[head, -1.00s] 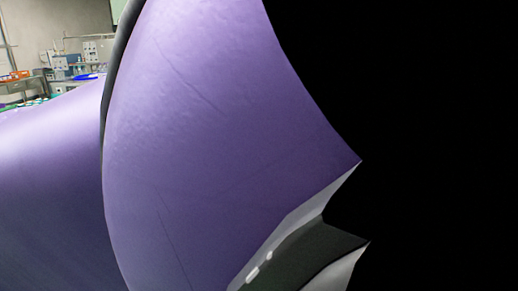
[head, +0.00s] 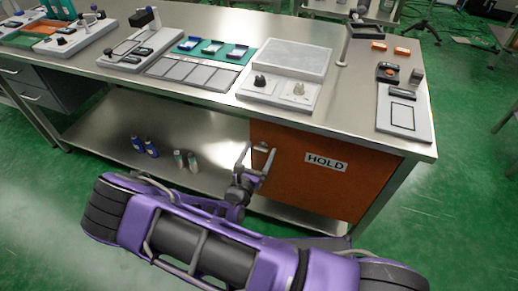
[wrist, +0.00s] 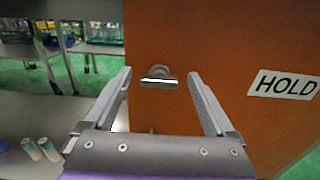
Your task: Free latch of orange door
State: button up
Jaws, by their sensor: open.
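The orange door (head: 325,178) with a white HOLD label is under the right part of the steel bench; it fills the right of the wrist view (wrist: 235,50). Its small metal latch (wrist: 159,77) is at the door's left side and shows between my fingertips in the wrist view. In the head view the latch (head: 262,147) is small and partly crowded by the fingers. My gripper (head: 258,157) is open in front of the door's upper left, with one finger on each side of the latch in the wrist view (wrist: 160,73). I cannot tell if it touches.
The steel bench top (head: 225,25) carries several devices above the door, including a white scale-like unit (head: 285,75). Small bottles (head: 186,160) stand on the lower shelf left of the door; pale ones also show in the wrist view (wrist: 42,150). Green floor (head: 470,180) is open at right.

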jog(key=c, duration=1.4)
jog(key=shift+n, duration=0.3)
jog(key=n+p, duration=0.2)
jog(key=n, duration=0.1)
jog(key=shift+a+n, duration=0.1)
jog(key=shift+n, duration=0.2)
jog(key=n+p, duration=0.1)
jog(key=n, duration=0.3)
jog(key=shift+a+n, duration=0.1)
jog(key=shift+n, duration=0.2)
jog(key=n, duration=0.4)
jog(key=shift+f+p, duration=0.2)
jog(key=shift+p, duration=0.15)
jog(key=n, duration=0.5)
jog(key=shift+f, duration=0.1)
